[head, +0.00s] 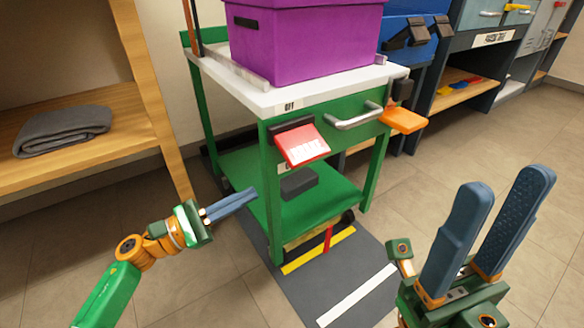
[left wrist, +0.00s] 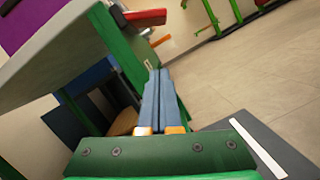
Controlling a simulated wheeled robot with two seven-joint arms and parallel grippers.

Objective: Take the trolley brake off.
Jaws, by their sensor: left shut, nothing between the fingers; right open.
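The green trolley (head: 330,108) has a white top. Its red brake lever (head: 303,146), with worn-looking white lettering, sticks out from a dark mount at the front left corner and slopes down. An OFF label (head: 293,105) is above it; a lower label is mostly hidden behind the lever. The lever also shows at the top of the left wrist view (left wrist: 145,17). My left gripper (head: 253,193) is shut and empty, below and left of the lever, close by the front left leg; I cannot tell whether it touches. My right gripper (head: 510,182) is open and empty, at lower right, away from the trolley.
A purple box (head: 300,45) stands on the trolley top. A metal handle (head: 353,117) and an orange part (head: 403,120) project from the trolley's front. A wooden shelf with a grey folded cloth (head: 65,130) is at left. Open floor lies right of the dark mat (head: 315,290).

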